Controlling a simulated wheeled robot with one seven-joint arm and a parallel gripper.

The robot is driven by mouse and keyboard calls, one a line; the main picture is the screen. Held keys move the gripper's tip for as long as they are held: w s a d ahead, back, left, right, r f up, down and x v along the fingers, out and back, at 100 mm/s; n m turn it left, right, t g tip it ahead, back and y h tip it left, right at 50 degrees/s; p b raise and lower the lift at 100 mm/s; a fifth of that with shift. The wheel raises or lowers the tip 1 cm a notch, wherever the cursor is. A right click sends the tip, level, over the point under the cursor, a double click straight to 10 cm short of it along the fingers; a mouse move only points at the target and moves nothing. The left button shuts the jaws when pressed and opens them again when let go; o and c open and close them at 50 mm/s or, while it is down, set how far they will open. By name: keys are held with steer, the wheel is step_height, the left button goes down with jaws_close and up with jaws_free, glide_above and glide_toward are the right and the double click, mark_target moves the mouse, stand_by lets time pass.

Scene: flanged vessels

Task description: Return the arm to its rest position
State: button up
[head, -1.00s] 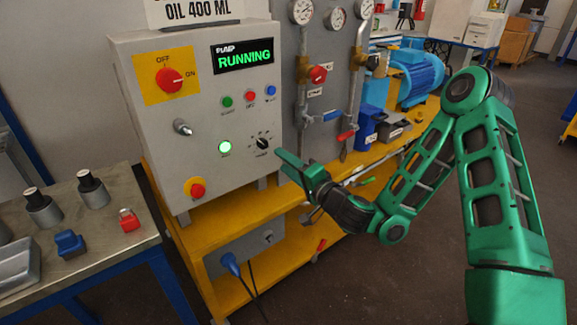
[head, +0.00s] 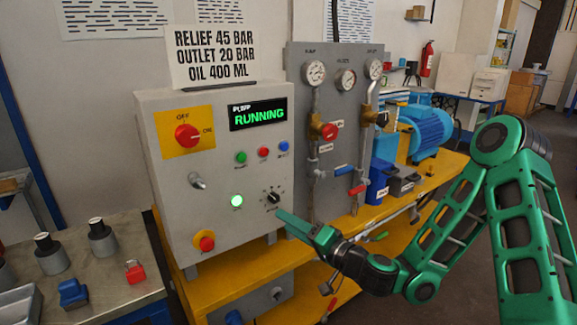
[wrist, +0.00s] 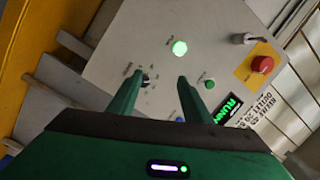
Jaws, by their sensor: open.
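My green arm reaches in from the right in the head view, bent at the elbow. My gripper (head: 296,226) is in front of the lower right of the grey control box (head: 165,235). In the wrist view my gripper (wrist: 158,82) has its two green fingers apart, with nothing between them. A small black selector knob (wrist: 146,78) shows behind the gap, beside the left finger. In the head view the black knob (head: 273,198) is just above the fingertips. I cannot tell whether any finger touches the box.
The box display (head: 259,115) reads RUNNING and a green lamp (head: 237,201) is lit. The red rotary switch (head: 187,136) is near ON. A gauge panel (head: 345,130) and blue pump motor (head: 428,132) stand right. A side table (head: 105,290) holds vessels. Floor is partly clear at right.

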steer(key=s+d+f+n+g+h, duration=0.1)
steer(key=s+d+f+n+g, duration=0.1)
steer(key=s+f+n+g, duration=0.45)
steer(key=s+d+g+h, duration=0.2)
steer(key=s+d+h, duration=0.25)
steer(key=d, duration=0.65)
steer(key=s+d+g+h, duration=0.1)
steer(key=s+d+h, duration=0.35)
steer(key=d, duration=0.75)
steer(key=s+d+r+m+g+h, duration=0.1)
steer(key=s+d+r+m, duration=0.3)
steer(key=s+d, duration=0.3)
steer(key=s+d+r+m+g+h, duration=0.1)
steer(key=s+d+r+m, duration=0.4)
steer(key=s, duration=0.7)
steer(key=shift+s+d+g+h, duration=0.15)
steer(key=shift+d+g+h, duration=0.15)
steer(key=shift+d+g, duration=0.65)
steer(key=shift+d, duration=0.15)
